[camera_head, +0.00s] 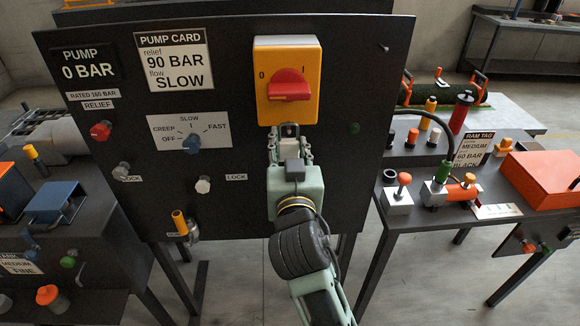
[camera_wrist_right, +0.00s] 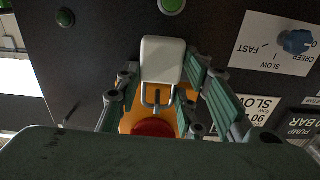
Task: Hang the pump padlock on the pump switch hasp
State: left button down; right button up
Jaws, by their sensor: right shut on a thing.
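The pump switch (camera_head: 287,80) is a yellow box with a red handle (camera_head: 289,88) on the black panel, the handle lying level near 0. My right gripper (camera_head: 290,148) is just below the box, shut on the pale padlock (camera_head: 290,130), which is mostly hidden by the fingers. In the right wrist view, the padlock's pale body (camera_wrist_right: 162,60) lies between the fingers (camera_wrist_right: 158,92). Its grey shackle (camera_wrist_right: 157,98) points toward the switch and overlaps the box's lower edge. The hasp is not clear; I cannot tell whether the shackle is through it. My left gripper is out of view.
The black panel (camera_head: 345,150) carries a pump card (camera_head: 175,60), a blue selector knob (camera_head: 192,144) and several other knobs left of my arm. A dark table (camera_head: 460,225) with fittings and an orange box (camera_head: 545,178) stands at right.

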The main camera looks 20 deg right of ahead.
jog(key=shift+f, duration=0.2)
jog(key=o, duration=1.3)
